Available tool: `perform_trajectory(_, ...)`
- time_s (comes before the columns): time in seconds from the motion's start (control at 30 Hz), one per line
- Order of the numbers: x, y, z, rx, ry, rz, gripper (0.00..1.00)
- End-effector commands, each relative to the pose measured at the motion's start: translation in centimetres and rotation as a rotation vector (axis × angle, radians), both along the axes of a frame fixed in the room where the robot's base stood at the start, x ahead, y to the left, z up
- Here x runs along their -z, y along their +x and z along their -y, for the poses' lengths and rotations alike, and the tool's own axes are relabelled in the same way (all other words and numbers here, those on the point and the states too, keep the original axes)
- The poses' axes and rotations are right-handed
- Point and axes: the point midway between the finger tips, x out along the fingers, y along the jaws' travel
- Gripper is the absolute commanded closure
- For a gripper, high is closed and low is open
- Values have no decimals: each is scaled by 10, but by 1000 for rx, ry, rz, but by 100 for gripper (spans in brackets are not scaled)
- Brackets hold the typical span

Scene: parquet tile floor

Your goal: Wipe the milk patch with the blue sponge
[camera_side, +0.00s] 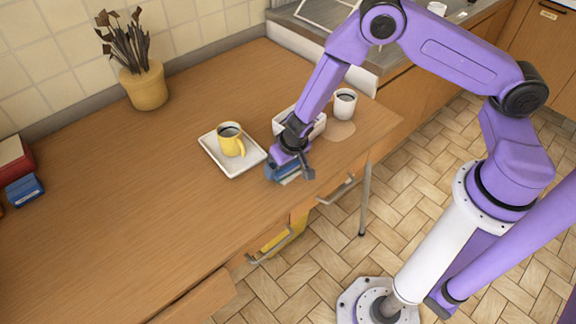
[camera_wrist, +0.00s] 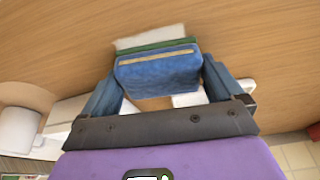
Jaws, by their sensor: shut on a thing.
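The blue sponge (camera_side: 287,176) is between the fingers of my gripper (camera_side: 290,169), near the table's front edge. In the wrist view the sponge (camera_wrist: 158,75) shows a blue body with a tan strip, and green and pale layers beyond it. My gripper (camera_wrist: 160,68) is shut on it, one finger at each side. Whether the sponge touches the table is hard to tell. The milk patch (camera_side: 338,131) looks like a pale stain on the wood, right of my gripper and in front of the white mug. A pale patch (camera_wrist: 22,95) shows at the left edge of the wrist view.
A white mug (camera_side: 345,104) stands just behind the patch. A white container (camera_side: 281,121) is behind my gripper, partly hidden. A yellow mug (camera_side: 229,138) stands on a white square tray (camera_side: 247,167) to the left. A plant pot (camera_side: 145,87) is farther back. The left tabletop is mostly clear.

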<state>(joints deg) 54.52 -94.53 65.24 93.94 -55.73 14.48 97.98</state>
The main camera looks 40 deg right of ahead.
Motion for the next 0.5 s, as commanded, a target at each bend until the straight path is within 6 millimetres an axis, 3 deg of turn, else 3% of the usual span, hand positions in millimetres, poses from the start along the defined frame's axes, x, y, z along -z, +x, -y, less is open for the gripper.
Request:
perform_trajectory(0.3, 3, 28, 0, 3, 0, -1, 30)
perform_trajectory(0.5, 4, 34, 1, 2, -1, -2, 30)
